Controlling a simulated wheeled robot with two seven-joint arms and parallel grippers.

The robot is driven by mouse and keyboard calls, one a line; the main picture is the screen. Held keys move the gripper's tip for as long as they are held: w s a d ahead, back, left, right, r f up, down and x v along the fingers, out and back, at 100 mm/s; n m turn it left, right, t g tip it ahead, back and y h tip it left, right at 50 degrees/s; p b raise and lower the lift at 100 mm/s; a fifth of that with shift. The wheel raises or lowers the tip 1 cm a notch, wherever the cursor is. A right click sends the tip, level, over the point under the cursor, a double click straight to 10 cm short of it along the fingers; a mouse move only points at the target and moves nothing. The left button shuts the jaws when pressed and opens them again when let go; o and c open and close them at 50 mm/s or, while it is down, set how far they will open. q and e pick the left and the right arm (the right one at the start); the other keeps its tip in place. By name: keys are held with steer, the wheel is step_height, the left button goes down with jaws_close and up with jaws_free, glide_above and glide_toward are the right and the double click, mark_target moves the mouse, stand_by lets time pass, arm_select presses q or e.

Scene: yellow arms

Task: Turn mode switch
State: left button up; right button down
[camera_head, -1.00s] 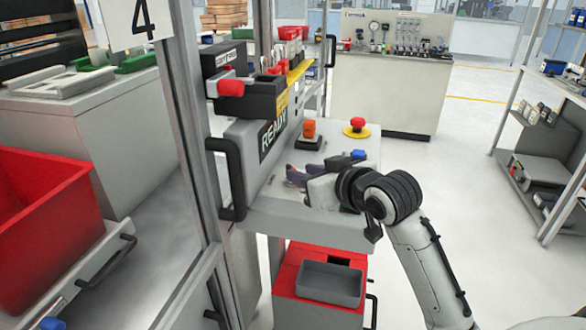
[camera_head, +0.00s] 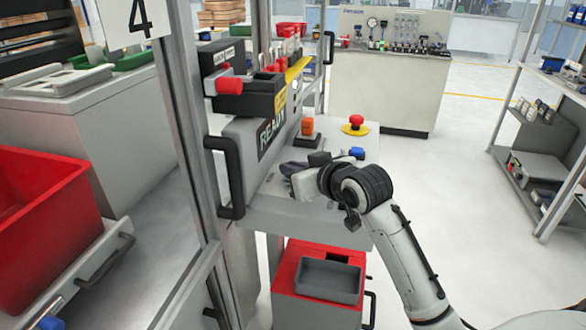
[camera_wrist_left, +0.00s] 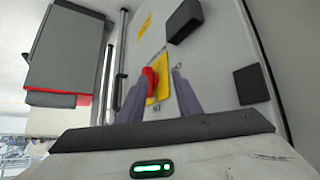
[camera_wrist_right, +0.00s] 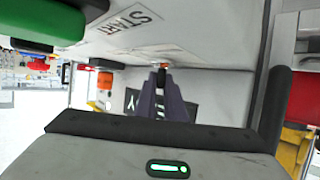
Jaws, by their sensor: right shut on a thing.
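My right gripper (camera_head: 290,168) reaches over the grey control shelf from the right, its dark fingers low beside the READY panel. In the right wrist view its fingers (camera_wrist_right: 163,88) are close together on a small knob with a reddish-orange part (camera_wrist_right: 163,66), which I take to be the mode switch. The fingers mostly hide the knob, so its setting cannot be read. A START label (camera_wrist_right: 135,20) is near it. My left gripper (camera_wrist_left: 160,80) shows only in its wrist view, open, with a red handle (camera_wrist_left: 151,82) on a yellow plate visible between the fingers.
A red emergency button (camera_head: 356,120) and an orange button (camera_head: 307,126) stand on the shelf behind my right gripper. A blue button (camera_head: 357,153) is close to its wrist. A frame post (camera_head: 185,130) and black handle (camera_head: 232,178) are to the left.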

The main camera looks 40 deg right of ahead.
steer(key=shift+d+n+y, duration=0.15)
steer(key=shift+n+y, duration=0.15)
steer(key=shift+y, duration=0.1)
steer(key=shift+d+f+n+y, duration=0.1)
steer(key=shift+d+n+y, duration=0.05)
steer(key=shift+n+y, duration=0.8)
steer(key=shift+d+n+g+y+b, duration=0.15)
steer(key=shift+n+g+y+b, duration=0.25)
steer(key=shift+n+y, duration=0.45)
steer(key=n+y+b, duration=0.2)
steer(key=shift+w+f+g+y, duration=0.1)
steer(key=shift+g+y, duration=0.2)
steer(key=shift+n+g+y+b, duration=0.9)
steer(key=shift+n+y+b, duration=0.25)
steer(key=shift+n+y, duration=0.15)
steer(key=c, duration=1.8)
jaws_free()
steer(key=shift+c, duration=0.2)
